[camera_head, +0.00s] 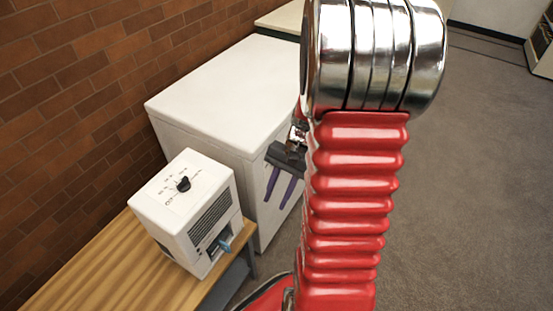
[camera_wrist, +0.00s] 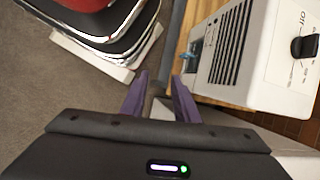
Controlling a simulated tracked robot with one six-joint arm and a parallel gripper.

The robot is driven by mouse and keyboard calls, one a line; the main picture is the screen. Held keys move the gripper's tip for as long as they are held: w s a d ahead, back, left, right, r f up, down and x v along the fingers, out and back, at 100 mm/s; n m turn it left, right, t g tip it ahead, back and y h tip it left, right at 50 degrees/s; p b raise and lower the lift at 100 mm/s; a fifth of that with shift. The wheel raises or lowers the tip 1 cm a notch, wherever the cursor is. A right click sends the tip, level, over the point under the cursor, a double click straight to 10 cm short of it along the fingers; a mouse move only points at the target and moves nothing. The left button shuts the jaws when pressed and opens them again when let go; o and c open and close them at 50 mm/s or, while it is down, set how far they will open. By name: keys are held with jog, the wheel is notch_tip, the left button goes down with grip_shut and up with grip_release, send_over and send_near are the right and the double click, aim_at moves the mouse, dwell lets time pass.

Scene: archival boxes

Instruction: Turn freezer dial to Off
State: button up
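A black dial (camera_head: 183,184) sits on the sloped top of a small white box (camera_head: 205,196) with dark side vents. Printed labels ring the dial, too small to read in the head view. In the wrist view the dial (camera_wrist: 305,46) is at the right edge, beside a label reading "Off" (camera_wrist: 303,18). I cannot tell exactly where its pointer is set. My gripper (camera_head: 275,204) has two purple fingers pointing down, right of the box and apart from it. In the wrist view my gripper (camera_wrist: 159,85) is open, with nothing between the fingers.
The box stands on a wooden table (camera_head: 110,278) along a brick wall (camera_head: 70,100). A large white chest (camera_head: 235,85) stands behind it, close to my gripper. A blue part (camera_head: 225,246) shows at the box's front. Grey carpet (camera_head: 470,180) is clear at right.

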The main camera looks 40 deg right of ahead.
jog(key=w+d+f+m+t+y, duration=0.25)
jog(key=d+f+m+t, duration=0.35)
jog(key=f+m, duration=0.4)
jog(key=w+d+f+m+t+y, duration=0.1)
jog(key=d+f+m+t+y, duration=0.25)
jog(key=d+f+m, duration=0.6)
jog(key=w+d+m+t+h, duration=0.3)
jog(key=d+m+t+h, duration=0.2)
jog(key=m, duration=0.8)
jog(key=d+t, duration=0.2)
jog(key=d, duration=0.2)
jog(key=shift+w+d+f+t, duration=0.2)
jog(key=shift+w+f+t, duration=0.1)
jog(key=shift+w+t, duration=0.05)
jog(key=shift+w+a, duration=0.1)
jog(key=x, duration=1.3)
jog(key=shift+w+a, duration=0.15)
jog(key=shift+w, duration=0.1)
